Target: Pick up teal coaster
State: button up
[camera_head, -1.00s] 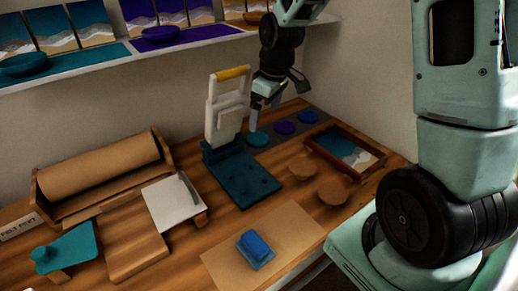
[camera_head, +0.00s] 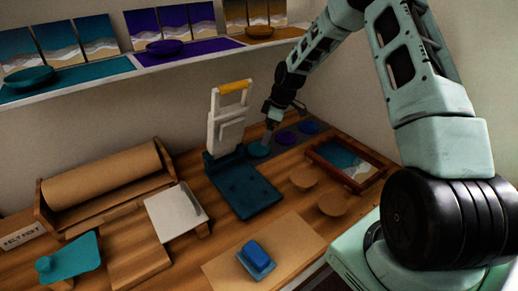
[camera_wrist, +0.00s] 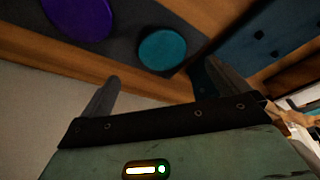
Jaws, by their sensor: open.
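The teal coaster (camera_head: 258,149) is a round flat disc lying on a dark strip at the back of the wooden table. In the wrist view the teal coaster (camera_wrist: 162,48) is seen ahead of and between my two fingers, apart from them. My gripper (camera_head: 267,136) is close above the coaster in the head view, tilted down. In the wrist view my gripper (camera_wrist: 162,72) is open with nothing between its fingers.
A purple disc (camera_head: 286,138) and a blue disc (camera_head: 308,128) lie in the same row. A dark teal press (camera_head: 240,186) with an upright white frame (camera_head: 227,122) stands just left of the coaster. A framed picture tray (camera_head: 348,163) lies to the right.

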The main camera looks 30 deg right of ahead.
aim_at(259, 149)
jog(key=x, duration=0.2)
jog(key=p+x, duration=0.1)
jog(key=x, duration=0.2)
jog(key=p+x, duration=0.1)
jog(key=x, duration=0.1)
jog(key=shift+a+f, duration=0.1)
jog(key=shift+a, duration=0.25)
jog(key=c, duration=1.1)
